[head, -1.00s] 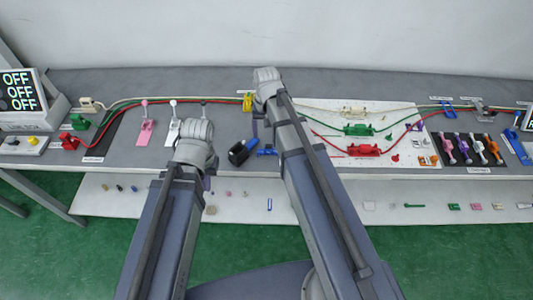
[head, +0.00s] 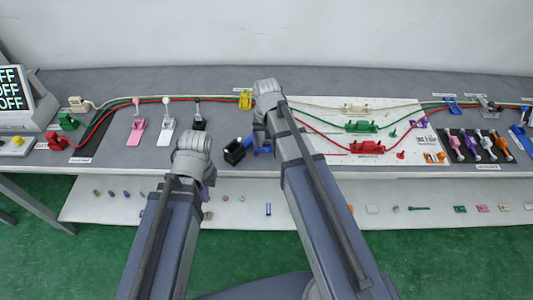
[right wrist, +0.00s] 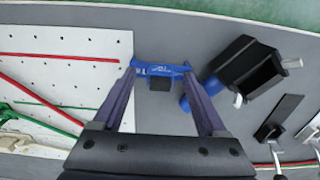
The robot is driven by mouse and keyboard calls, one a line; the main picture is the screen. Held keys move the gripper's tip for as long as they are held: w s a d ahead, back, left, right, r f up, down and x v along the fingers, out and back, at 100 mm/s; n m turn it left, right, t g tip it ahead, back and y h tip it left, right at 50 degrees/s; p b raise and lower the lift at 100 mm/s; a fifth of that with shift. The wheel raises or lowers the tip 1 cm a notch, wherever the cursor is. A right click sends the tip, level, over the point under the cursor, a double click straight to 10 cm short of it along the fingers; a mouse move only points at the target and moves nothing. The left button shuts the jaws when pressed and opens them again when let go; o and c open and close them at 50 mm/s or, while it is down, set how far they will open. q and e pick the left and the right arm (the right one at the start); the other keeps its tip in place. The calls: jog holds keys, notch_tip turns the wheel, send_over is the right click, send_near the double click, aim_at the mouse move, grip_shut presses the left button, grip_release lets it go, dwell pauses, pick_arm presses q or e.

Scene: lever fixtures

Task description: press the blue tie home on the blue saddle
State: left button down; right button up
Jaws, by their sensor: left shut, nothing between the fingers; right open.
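A blue piece with small white lettering and a dark block at its middle (right wrist: 160,70) lies between my right fingertips in the right wrist view. It shows partly hidden beside my right arm in the head view (head: 263,150). A blue clip-like fixture (head: 452,103) sits on the cable run at the back right. I cannot tell which blue part is the tie and which the saddle, nor how the tie sits. My right gripper (right wrist: 159,76) is open, its fingers either side of the blue piece. My left gripper (head: 203,180) is shut and empty over the front edge, mostly hidden by its wrist.
A black box (head: 235,151) stands left of the blue piece, with a blue round part (right wrist: 195,98) beside it. A white pegboard (head: 400,140) with red and green fixtures lies to the right. A yellow clip (head: 246,99) holds cables behind. Several small levers stand left.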

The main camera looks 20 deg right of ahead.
grip_shut()
dwell(0.6)
